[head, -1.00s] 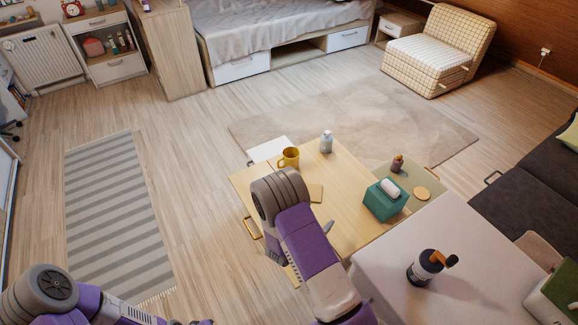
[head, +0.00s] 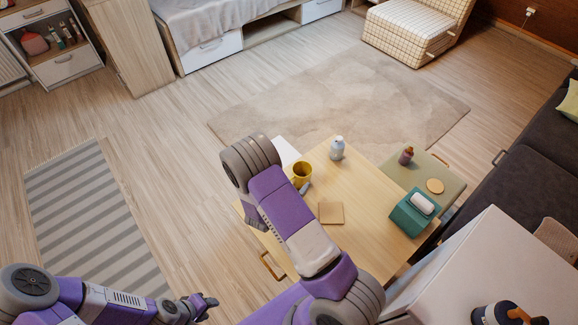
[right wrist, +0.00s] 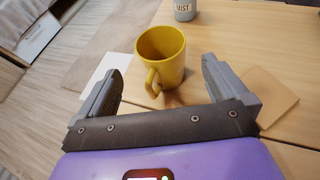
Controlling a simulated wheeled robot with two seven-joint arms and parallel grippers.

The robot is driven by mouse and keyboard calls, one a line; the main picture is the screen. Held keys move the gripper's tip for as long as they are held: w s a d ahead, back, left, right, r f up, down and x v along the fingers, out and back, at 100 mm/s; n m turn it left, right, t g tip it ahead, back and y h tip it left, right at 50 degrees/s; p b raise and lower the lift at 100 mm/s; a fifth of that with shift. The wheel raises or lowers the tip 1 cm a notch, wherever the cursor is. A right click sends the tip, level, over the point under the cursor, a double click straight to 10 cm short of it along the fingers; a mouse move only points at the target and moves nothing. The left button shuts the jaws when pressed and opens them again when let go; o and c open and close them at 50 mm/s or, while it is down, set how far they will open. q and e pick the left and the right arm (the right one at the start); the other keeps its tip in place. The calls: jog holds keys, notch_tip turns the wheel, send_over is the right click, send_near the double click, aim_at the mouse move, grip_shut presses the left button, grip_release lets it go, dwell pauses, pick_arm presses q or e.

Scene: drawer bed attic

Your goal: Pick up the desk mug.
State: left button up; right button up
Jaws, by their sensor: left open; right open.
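The yellow desk mug (head: 303,171) stands upright on the light wooden table, beside my right forearm in the head view. In the right wrist view the mug (right wrist: 163,52) is just beyond my right gripper (right wrist: 161,76), centred between its open, empty fingers. Its handle points toward the gripper, slightly left. In the head view my right gripper is mostly hidden behind my arm; a small grey part shows just below the mug. My left gripper (head: 205,303) is open and empty at the lower left, over the floor, far from the mug.
A white cabinet (head: 465,265) stands front right.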

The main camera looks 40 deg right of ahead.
aim_at(306, 166)
jog(key=b+x, duration=0.1)
jog(key=x, duration=0.5)
jog(key=shift+d+b, duration=0.25)
jog(key=shift+b, duration=0.05)
jog(key=shift+w+d+f, duration=0.2)
jog(key=shift+d, duration=0.2)
jog(key=c, duration=1.2)
